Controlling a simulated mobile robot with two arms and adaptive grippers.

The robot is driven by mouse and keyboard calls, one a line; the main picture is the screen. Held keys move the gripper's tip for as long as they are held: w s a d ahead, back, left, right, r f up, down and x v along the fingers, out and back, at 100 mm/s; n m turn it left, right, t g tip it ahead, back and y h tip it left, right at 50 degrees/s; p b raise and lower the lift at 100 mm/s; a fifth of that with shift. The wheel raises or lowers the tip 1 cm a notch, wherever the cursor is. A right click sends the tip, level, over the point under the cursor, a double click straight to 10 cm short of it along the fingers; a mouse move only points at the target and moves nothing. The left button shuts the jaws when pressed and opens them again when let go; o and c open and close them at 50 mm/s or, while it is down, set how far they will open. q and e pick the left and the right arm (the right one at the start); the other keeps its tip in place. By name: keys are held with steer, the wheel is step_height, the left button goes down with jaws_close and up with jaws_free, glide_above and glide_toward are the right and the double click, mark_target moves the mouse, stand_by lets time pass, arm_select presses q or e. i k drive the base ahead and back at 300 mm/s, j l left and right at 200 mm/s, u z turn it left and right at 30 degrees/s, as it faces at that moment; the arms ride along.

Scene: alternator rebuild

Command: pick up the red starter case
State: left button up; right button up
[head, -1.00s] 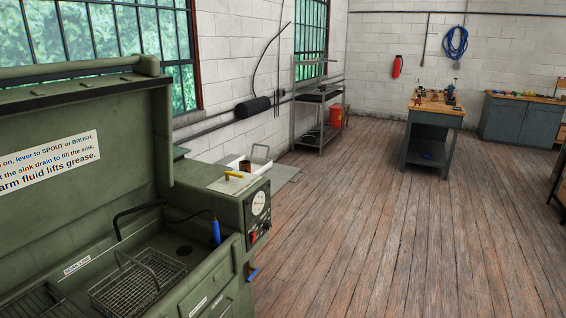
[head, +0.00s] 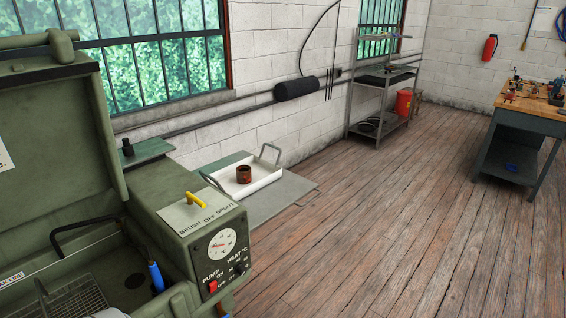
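A short, hollow red-brown cylinder (head: 244,175) stands upright in a white tray (head: 262,183) with grey handles, beside the parts washer. It looks like the red starter case, though it is small in view and I cannot be sure. Neither of my grippers can be made out. A small pale shape at the bottom edge is too cut off to identify.
The green parts washer (head: 165,195) with its raised lid fills the left. The tray rests on a grey shelf (head: 290,193) by the wall. A metal rack (head: 381,85) and a workbench (head: 520,140) stand farther back. The wooden floor (head: 390,210) between is clear.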

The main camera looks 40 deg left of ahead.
mark_target(244, 175)
steer(key=i+u, duration=0.2)
steer(key=i, duration=0.3)
steer(key=i+l+u, duration=0.2)
steer(key=i, duration=0.25)
steer(key=i+l+u, duration=0.2)
steer(key=i, duration=0.25)
steer(key=j, duration=0.1)
